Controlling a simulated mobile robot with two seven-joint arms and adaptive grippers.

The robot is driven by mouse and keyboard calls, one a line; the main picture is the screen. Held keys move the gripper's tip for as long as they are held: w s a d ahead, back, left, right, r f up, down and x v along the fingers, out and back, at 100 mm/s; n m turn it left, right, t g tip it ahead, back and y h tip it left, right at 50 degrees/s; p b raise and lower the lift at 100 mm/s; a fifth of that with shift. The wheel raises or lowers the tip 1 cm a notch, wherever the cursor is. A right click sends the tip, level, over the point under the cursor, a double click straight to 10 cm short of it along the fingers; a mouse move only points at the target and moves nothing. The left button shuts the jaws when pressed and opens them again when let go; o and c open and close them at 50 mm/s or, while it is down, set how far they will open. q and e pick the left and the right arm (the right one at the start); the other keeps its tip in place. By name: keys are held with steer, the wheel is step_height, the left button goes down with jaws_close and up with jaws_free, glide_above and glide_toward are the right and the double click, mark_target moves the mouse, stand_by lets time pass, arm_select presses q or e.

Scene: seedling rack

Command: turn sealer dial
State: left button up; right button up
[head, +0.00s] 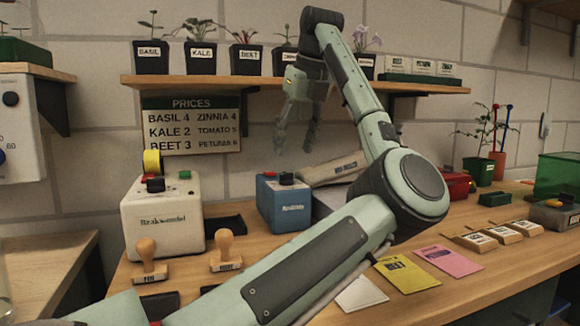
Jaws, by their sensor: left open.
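No sealer label can be read clearly, so I cannot tell which machine is the sealer. A blue box-shaped machine (284,207) stands on the bench with a dark knob (286,178) and a small red part on top. A cream machine (158,222) stands to its left, with a black knob (155,185), a green button and a yellow roll on top. My left gripper (294,147) is open and empty, pointing down above the blue machine and apart from it. My left arm crosses in front of the bench and hides part of it. My right gripper is out of view.
A shelf (225,82) with potted seedlings runs above the gripper. A price board (192,125) hangs behind. Two wooden stamps (226,246) stand in front. Seed packets (406,274) lie at right. A wall box (18,130) with knobs is at far left.

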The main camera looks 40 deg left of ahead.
mark_target(288, 174)
arm_select(q)
steer(key=x, duration=0.6)
steer(key=shift+a+f, duration=0.15)
steer(key=shift+f, duration=0.1)
jaws_close()
